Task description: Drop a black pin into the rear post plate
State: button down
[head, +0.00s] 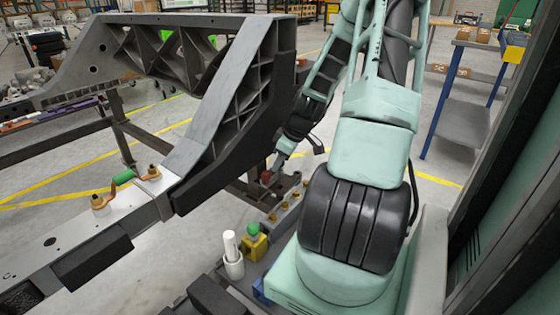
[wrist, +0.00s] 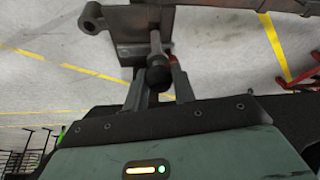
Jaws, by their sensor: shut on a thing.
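In the wrist view, my gripper (wrist: 158,84) is shut on a black pin (wrist: 158,76) with a round ball head. The pin's grey shank points away from the jaws, towards a flat grey plate (wrist: 130,54). I cannot tell whether its tip is in a hole, touching the plate or apart from it. The plate carries a round barrel at its left end. I cannot tell for sure that it is the rear post plate. In the head view, my gripper (head: 279,160) is low behind the chassis frame and too small to show the pin.
The large grey chassis frame (head: 226,92) rises just left of my arm. A red knob (head: 266,176) sits near the gripper. A rail with several brass-coloured fittings (head: 284,206), a yellow block with a green ball (head: 254,244) and white cylinders (head: 232,262) stand nearer.

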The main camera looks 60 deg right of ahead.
aim_at(280, 183)
jog(key=shift+f, duration=0.2)
jog(key=shift+f+b, duration=0.55)
jog(key=shift+f, duration=0.5)
jog(key=shift+f+b, duration=0.55)
jog(key=shift+f, duration=1.45)
dwell(0.3)
jog(key=c, duration=1.1)
grip_release()
jog(key=shift+c, duration=0.5)
jog(key=shift+r, duration=0.15)
notch_tip(280, 183, up, 7)
jog(key=p, duration=0.7)
